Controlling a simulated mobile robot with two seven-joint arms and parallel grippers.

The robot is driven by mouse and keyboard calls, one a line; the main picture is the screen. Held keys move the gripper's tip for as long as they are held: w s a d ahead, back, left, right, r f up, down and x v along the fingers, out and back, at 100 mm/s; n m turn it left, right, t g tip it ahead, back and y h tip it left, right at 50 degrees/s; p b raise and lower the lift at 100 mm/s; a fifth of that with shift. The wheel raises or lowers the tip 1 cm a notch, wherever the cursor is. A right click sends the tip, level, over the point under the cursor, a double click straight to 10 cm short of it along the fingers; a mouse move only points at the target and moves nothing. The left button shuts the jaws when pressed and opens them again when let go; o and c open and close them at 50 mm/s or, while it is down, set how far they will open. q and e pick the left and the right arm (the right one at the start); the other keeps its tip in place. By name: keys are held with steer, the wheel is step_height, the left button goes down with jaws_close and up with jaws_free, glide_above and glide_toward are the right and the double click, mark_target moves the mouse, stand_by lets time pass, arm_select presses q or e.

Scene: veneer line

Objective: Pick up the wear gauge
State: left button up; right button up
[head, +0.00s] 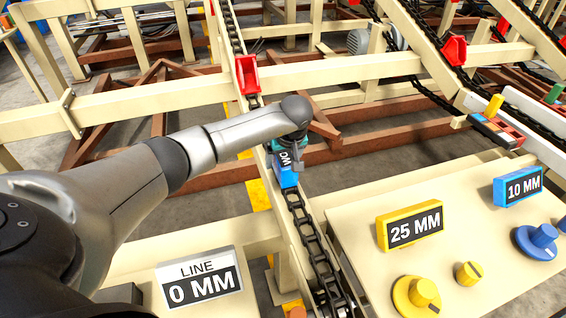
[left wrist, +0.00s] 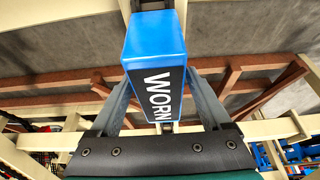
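A blue block with a black face lettered WORN (left wrist: 155,45) appears to be the wear gauge. In the left wrist view the two fingers of my left gripper (left wrist: 162,98) flank the block, one on each side. The fingertips are at or very close to its sides; I cannot tell whether they press on it. My right gripper is not in view.
A cream panel on the right carries a yellow 25 MM block (head: 410,226), a blue 10 MM block (head: 517,186) and several knobs. A LINE 0 MM sign (head: 199,281) stands at lower left. Chain (head: 316,250) runs below the gripper; cream rails and a red lug (head: 246,75) lie beyond.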

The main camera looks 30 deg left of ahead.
arm_select(q)
jaws_close()
stand_by(0.4)
steer(key=shift+r, duration=0.1)
stand_by(0.3)
